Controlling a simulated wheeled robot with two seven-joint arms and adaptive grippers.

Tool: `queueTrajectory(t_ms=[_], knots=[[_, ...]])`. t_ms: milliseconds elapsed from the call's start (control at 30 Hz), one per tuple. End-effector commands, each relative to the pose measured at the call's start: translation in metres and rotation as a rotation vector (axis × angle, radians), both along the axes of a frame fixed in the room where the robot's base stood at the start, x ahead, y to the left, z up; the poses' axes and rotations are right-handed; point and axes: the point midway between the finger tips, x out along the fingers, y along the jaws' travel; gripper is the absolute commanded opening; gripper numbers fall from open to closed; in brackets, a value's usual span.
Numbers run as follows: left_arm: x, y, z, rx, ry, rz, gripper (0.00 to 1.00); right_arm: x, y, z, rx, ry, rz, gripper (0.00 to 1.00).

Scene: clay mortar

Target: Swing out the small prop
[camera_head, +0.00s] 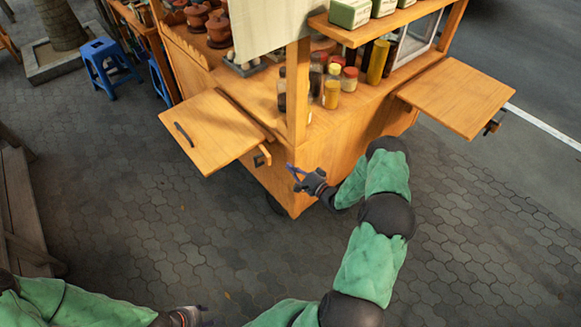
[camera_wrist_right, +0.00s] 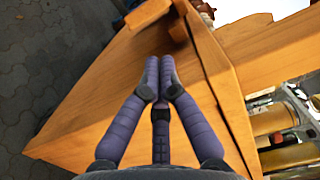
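The small prop (camera_head: 262,156), a short wooden piece with a dark fitting, sits at the cart's corner just under the fold-out left shelf (camera_head: 208,130). The shelf stands out flat with a dark handle on top. My right gripper (camera_head: 293,177) is in front of the cart corner, below and right of the prop, apart from it. In the right wrist view the fingers (camera_wrist_right: 160,78) point along the orange wood panel, with a small wooden piece (camera_wrist_right: 148,14) beyond the tips. My left gripper (camera_head: 190,316) is partly cut off at the bottom edge.
The wooden cart (camera_head: 345,135) carries jars and bottles (camera_head: 333,88) near its front edge. Another shelf (camera_head: 458,95) sticks out on the right, with its own bracket. A blue stool (camera_head: 105,62) stands back left. The paving (camera_head: 180,235) before the cart is clear.

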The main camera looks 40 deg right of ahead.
Motion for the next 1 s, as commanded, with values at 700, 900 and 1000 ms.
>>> queueTrajectory(t_ms=[700,900,1000], knots=[[0.0,0.0,-0.018,0.0,0.0,0.0,0.46,0.077,0.015,0.0,-0.002,0.0,-0.001,0.0],[0.0,0.0,-0.018,0.0,0.0,0.0,0.46,0.077,0.015,0.0,-0.002,0.0,-0.001,0.0],[0.0,0.0,-0.018,0.0,0.0,0.0,0.46,0.077,0.016,0.0,-0.001,-0.001,0.0,0.0]])
